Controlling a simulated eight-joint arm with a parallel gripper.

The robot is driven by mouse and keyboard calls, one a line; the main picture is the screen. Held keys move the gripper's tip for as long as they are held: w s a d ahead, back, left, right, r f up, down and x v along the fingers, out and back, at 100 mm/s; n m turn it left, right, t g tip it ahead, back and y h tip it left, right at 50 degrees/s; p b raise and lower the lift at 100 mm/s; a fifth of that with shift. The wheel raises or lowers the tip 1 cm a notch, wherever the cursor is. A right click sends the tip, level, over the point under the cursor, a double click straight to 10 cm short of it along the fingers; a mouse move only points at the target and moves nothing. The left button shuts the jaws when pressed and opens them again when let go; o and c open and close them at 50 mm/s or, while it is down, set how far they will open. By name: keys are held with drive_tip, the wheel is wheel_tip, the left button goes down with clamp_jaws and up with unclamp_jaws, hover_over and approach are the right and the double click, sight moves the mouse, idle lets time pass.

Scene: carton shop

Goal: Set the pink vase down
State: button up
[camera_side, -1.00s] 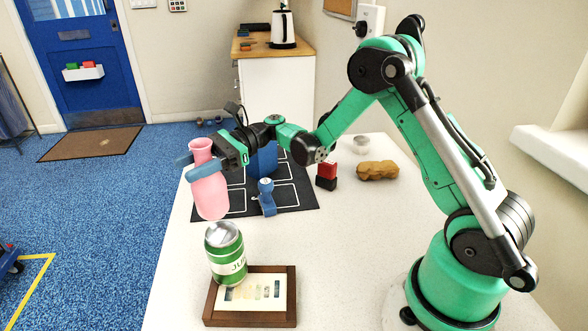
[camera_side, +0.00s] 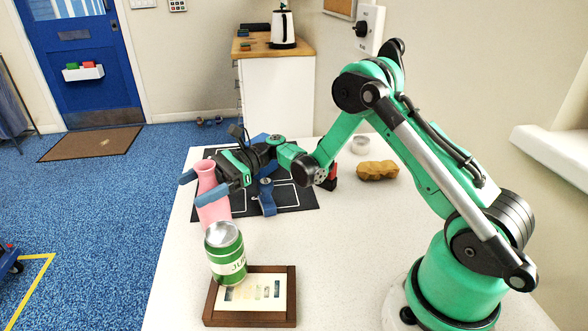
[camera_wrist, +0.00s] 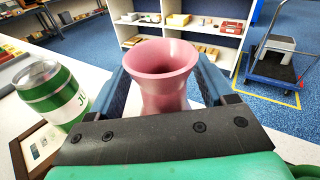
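The pink vase (camera_side: 207,180) is upright at the left part of the white table, by the near left corner of the dark mat. Its foot is partly hidden behind the green can, and it appears to rest on the tabletop. My gripper (camera_side: 200,185) is around the vase's upper part, with one blue finger on each side. The fingers look spread, with small gaps beside the vase. The wrist view shows the vase's open mouth (camera_wrist: 160,60) between the fingers.
The dark mat (camera_side: 297,200) carries blue objects. A red-and-black block (camera_side: 331,178) and a brown lumpy item (camera_side: 377,170) lie farther right. The table's left edge is close.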

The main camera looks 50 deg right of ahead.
drive_tip(key=v, duration=1.2)
drive_tip(key=s+a+r+n+h, duration=0.2)
drive_tip(key=a+r+n+h, duration=0.2)
drive_tip(key=a+n+h, duration=0.25)
drive_tip(key=s+n+t+h, duration=0.3)
drive_tip(key=s+n+h, duration=0.6)
drive_tip(key=n, duration=0.4)
drive_tip(key=shift+d+f+h, duration=0.2)
drive_tip(key=shift+d+h, duration=0.25)
